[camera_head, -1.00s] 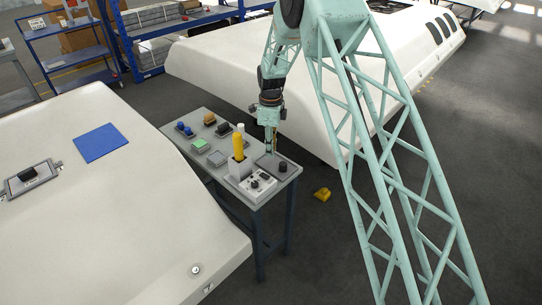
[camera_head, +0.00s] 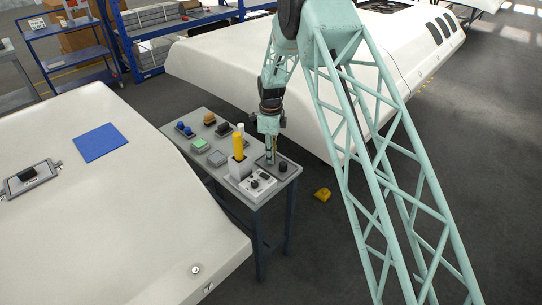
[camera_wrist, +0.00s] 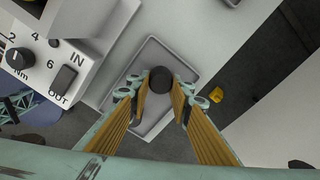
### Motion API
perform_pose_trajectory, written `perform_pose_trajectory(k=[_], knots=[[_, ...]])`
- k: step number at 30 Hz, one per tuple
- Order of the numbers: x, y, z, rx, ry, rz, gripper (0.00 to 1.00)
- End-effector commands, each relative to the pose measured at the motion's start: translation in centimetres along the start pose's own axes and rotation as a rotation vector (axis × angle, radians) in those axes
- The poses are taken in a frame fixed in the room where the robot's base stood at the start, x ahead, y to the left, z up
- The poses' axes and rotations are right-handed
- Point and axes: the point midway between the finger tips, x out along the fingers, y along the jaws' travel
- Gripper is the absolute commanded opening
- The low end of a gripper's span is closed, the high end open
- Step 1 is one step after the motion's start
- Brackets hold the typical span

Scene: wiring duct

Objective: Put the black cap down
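The black cap (camera_head: 282,167) is a short round piece. In the head view it stands at the right end of a grey tray (camera_head: 265,162) on the table, a little right of my fingertips. My gripper (camera_head: 271,158) points down over that tray. In the wrist view the cap (camera_wrist: 160,79) shows between and just past the tips of my two yellow-padded fingers (camera_wrist: 161,92), near one end of the tray (camera_wrist: 150,128). The fingers are spread about a cap's width. I see no clear grip on the cap; the exact height gap is hard to judge.
A white box with knobs and an IN/OUT switch (camera_wrist: 58,50) stands beside the tray. A grey holder with a yellow tool (camera_head: 238,147) is behind it. Several small parts fill the rest of the table (camera_head: 262,210). A yellow object (camera_head: 322,194) lies on the floor.

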Motion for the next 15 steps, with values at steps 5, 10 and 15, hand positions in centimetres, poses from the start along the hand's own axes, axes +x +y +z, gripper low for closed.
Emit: perform_pose_trajectory(k=[5, 10, 15], knots=[[0.08, 0.00, 0.00, 0.000, 0.000, 0.000, 0.31], [0.08, 0.01, 0.00, 0.000, 0.000, 0.000, 0.33], [0.05, 0.00, 0.00, 0.000, 0.000, 0.000, 0.33]])
